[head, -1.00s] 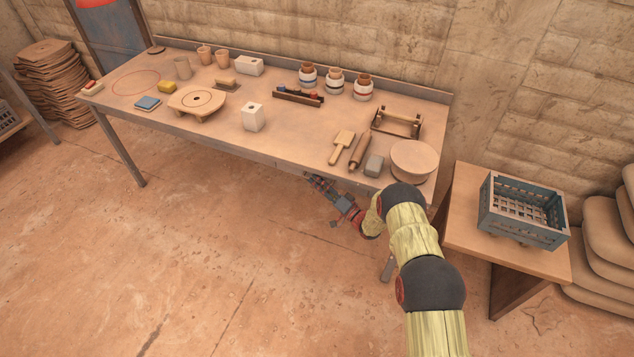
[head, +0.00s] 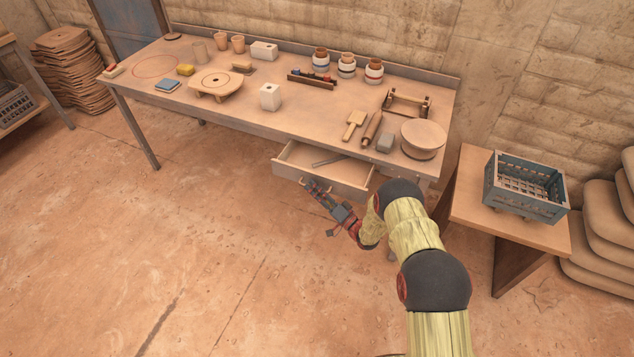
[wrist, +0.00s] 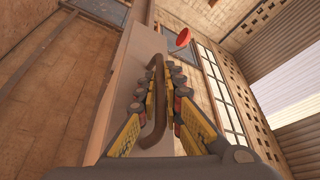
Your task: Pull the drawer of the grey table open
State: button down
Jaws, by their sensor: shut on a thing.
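The grey table (head: 230,115) stands against the wall. Its drawer (head: 345,183) is pulled part-way out under the right half of the tabletop, and a grey tool lies inside it. My gripper (head: 308,184) is at the drawer front, toward its left end. In the wrist view my gripper (wrist: 161,92) has its fingers on either side of the brown bar handle (wrist: 155,125), shut on it. The grey drawer front (wrist: 142,55) shows behind the handle.
Pots, a banding wheel (head: 214,83), a rolling pin (head: 372,126) and other tools stand on the tabletop. A side table (head: 470,205) with a blue crate (head: 522,215) is at the right. The floor before the drawer is clear.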

jog(key=shift+s+a+f+p, duration=0.1)
jog(key=shift+s+a+p, duration=0.15)
jog(key=shift+s, duration=0.6)
jog(key=shift+s+a+r+p, duration=0.1)
jog(key=shift+s+a, duration=0.2)
jog(key=shift+s, duration=0.5)
jog(key=shift+s+a+f+p, duration=0.1)
jog(key=shift+s+a+p, duration=0.15)
jog(key=shift+s, duration=0.6)
jog(key=c, duration=2.2)
grip_release()
jog(key=v, duration=1.2)
jog(key=shift+w, duration=0.1)
